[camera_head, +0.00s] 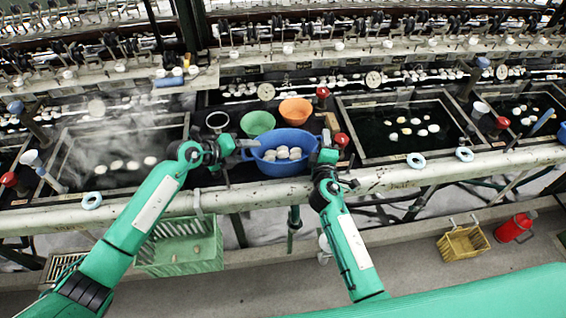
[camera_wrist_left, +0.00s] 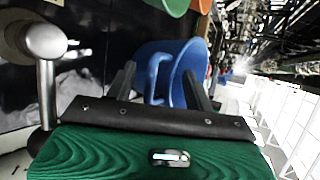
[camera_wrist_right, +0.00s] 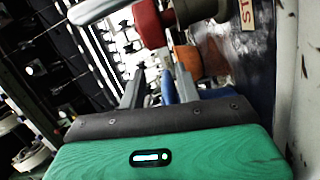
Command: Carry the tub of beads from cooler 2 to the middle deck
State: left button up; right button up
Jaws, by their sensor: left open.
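The blue tub (camera_head: 283,167), with several whitish pieces in it, is at the front of the dark deck (camera_head: 240,175) between two water basins. I cannot tell whether it rests or hangs slightly above. My left gripper (camera_head: 243,150) is open at the tub's left side; in the left wrist view, the tub's handle (camera_wrist_left: 158,75) lies between its fingers. My right gripper (camera_head: 326,158) is at the tub's right side. In the right wrist view its fingers stand apart, with a blue strip of the tub (camera_wrist_right: 168,88) between them.
A green bowl (camera_head: 257,122) and an orange bowl (camera_head: 295,110) stand behind the tub. A steaming basin (camera_head: 110,122) is left, another basin (camera_head: 400,159) right. A red-topped knob (camera_head: 341,139) is close to my right gripper. A pale rail (camera_head: 215,199) runs along the front.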

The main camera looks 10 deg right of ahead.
pick_arm(q)
jog(key=v, duration=1)
jog(key=shift+s+a+r, duration=0.2)
pick_arm(e)
jog(key=shift+s, duration=0.1)
jog(key=s, duration=0.4)
jog(key=s+a, duration=0.1)
jog(key=s, duration=0.2)
jog(key=s+a, duration=0.1)
jog(key=s, duration=0.3)
jog(key=shift+s+a+r, duration=0.15)
jog(key=shift+s+r, duration=0.1)
jog(key=shift+s, duration=0.1)
